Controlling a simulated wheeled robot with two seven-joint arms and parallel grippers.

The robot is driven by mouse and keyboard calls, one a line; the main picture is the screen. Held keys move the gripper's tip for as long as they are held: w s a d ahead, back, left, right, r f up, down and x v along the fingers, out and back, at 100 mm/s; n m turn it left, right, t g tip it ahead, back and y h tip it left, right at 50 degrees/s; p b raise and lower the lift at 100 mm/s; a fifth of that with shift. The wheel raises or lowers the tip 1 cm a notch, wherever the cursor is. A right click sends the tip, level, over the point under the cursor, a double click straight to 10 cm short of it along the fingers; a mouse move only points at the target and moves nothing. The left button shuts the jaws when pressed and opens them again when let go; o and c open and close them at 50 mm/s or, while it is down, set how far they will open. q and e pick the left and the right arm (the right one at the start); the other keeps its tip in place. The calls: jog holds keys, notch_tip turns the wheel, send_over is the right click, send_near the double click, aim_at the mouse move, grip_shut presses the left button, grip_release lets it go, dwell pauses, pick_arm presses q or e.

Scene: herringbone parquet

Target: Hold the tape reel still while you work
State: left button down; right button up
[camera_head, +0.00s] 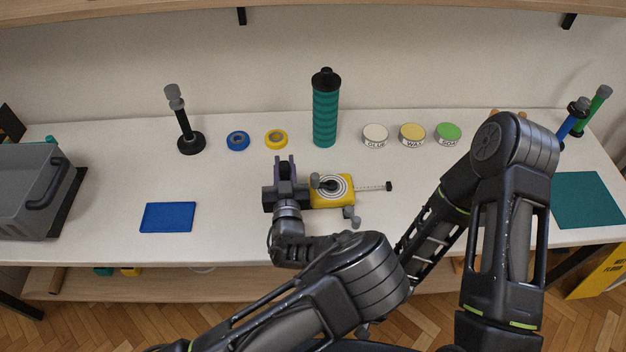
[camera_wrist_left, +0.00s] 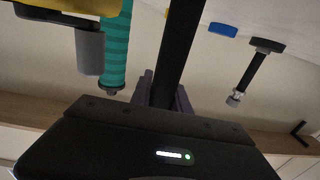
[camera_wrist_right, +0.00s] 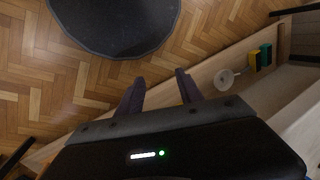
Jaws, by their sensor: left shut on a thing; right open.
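The yellow tape reel (camera_head: 322,201) lies on the white bench, with a black and white ring pattern on top. A short length of marked tape (camera_head: 368,187) sticks out to its right and ends in a black tip. Grey knobs show on the reel and at its front edge. My left gripper (camera_head: 284,169) is at the reel's left side, shut on a dark bar that looks like its handle (camera_wrist_left: 180,45). The reel's yellow body also shows in the left wrist view (camera_wrist_left: 75,5). My right gripper (camera_wrist_right: 159,88) is open and empty, away from the bench top, with floor behind it.
A blue pad (camera_head: 168,217) lies left of the reel and a teal mat (camera_head: 588,200) far right. Behind stand a black post (camera_head: 184,120), blue and yellow tape rolls, a green bottle (camera_head: 325,115) and three tins (camera_head: 412,135). A grey toolbox (camera_head: 30,190) is far left.

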jog(key=s+r+m+g+y, duration=0.2)
jog(key=s+r+g, duration=0.3)
jog(key=s+r, duration=0.1)
notch_tip(320, 180, up, 19)
jog(key=n+t+h, duration=0.3)
jog(key=n+t, duration=0.2)
jog(key=n, duration=1.6)
send_over(316, 175)
jog(key=shift+w+d, duration=0.1)
jog(key=shift+d, duration=0.05)
jog(key=shift+s+r+n, duration=0.1)
jog(key=shift+s+n, duration=0.1)
jog(key=shift+n, duration=0.3)
